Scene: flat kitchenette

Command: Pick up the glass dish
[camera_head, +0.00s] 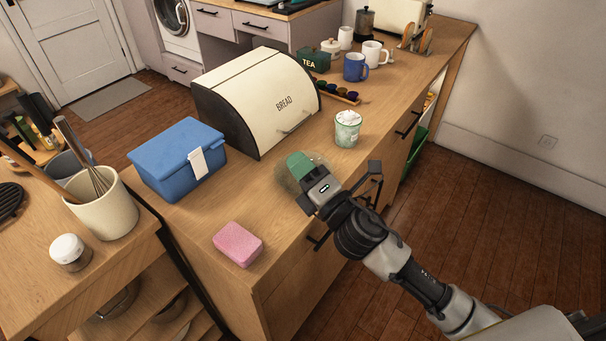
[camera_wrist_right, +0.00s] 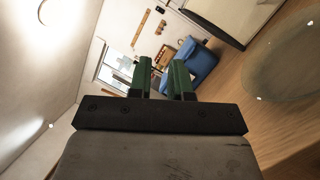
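The glass dish (camera_head: 284,182) is see-through and faint on the counter, in front of the bread box. My right gripper (camera_head: 301,166) overlaps it in the head view, so part of the dish is hidden. In the right wrist view the dish (camera_wrist_right: 285,60) is a large clear round shape at the right edge, off to the side of the fingers. The right gripper's green fingertips (camera_wrist_right: 161,78) stand apart with a gap and nothing between them. Whether they touch the dish cannot be told. My left gripper is not in view.
The bread box (camera_head: 262,98) stands behind the dish, a green-and-white tub (camera_head: 347,132) to its right. A blue lunch box (camera_head: 176,160) and pink sponge (camera_head: 238,243) are to the left. Mugs (camera_head: 356,67) stand farther back. The counter between sponge and dish is clear.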

